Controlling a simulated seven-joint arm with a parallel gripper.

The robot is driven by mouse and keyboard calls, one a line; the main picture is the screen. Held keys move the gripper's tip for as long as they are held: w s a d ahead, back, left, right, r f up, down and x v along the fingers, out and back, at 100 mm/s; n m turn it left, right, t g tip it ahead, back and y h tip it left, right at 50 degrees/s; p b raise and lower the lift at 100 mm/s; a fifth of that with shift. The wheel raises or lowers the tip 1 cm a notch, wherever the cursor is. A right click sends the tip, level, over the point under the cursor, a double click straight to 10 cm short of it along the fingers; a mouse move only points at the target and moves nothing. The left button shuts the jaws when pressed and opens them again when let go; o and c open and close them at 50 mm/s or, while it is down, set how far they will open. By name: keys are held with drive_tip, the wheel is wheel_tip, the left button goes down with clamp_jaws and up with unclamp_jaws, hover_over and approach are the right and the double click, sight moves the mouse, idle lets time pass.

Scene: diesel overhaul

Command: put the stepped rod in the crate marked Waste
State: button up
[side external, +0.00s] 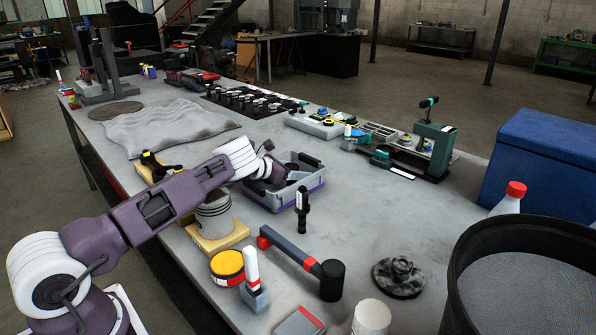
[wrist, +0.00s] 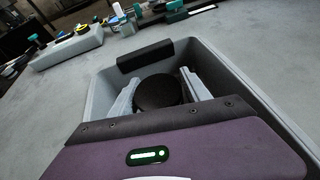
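A black rod with stepped widths and a pale label (side external: 302,208) stands upright on the bench, in front of the grey crate. It looks like the stepped rod. The grey crate with a purple base (side external: 282,201) is in mid-bench; I cannot read any Waste marking on it. The crate also shows in the wrist view (wrist: 228,73). My gripper (side external: 283,176) is down at the crate. In the wrist view its two pale fingers (wrist: 158,82) are spread apart, on either side of a black round thing (wrist: 158,93) inside the crate. They do not clearly grip it.
A mallet (side external: 298,255) and a dark flanged part (side external: 399,277) lie in front. A grey piston (side external: 215,217) on a wooden block and a yellow-topped tin (side external: 227,266) stand left. A black drum (side external: 465,250) and blue box (side external: 540,165) are right.

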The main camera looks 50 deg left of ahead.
drive_tip(key=shift+o, duration=0.7)
drive_tip(key=shift+r, duration=0.1)
